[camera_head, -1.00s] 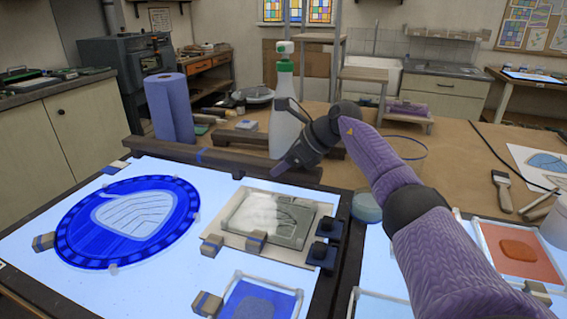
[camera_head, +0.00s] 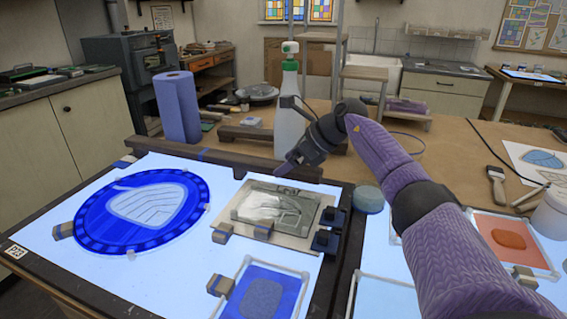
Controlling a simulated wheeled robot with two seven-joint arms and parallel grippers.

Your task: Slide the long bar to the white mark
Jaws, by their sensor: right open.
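The long bar (camera_head: 240,163) is dark brown wood and lies along the back edge of the lit table. A blue mark (camera_head: 203,153) shows on it left of its middle. I cannot make out a white mark for certain. My right gripper (camera_head: 284,172) points down-left at the right part of the bar, with its tips at or just above it. It is open and holds nothing visible; whether it touches the bar is not clear. My left gripper is out of view.
A spray bottle (camera_head: 290,110) stands behind the bar, and a blue paper roll (camera_head: 178,106) stands behind its left end. The lit table (camera_head: 60,245) holds a round blue glass panel (camera_head: 142,212), a grey glass plate (camera_head: 275,208) and several small blocks. A round tub (camera_head: 369,199) stands to the right.

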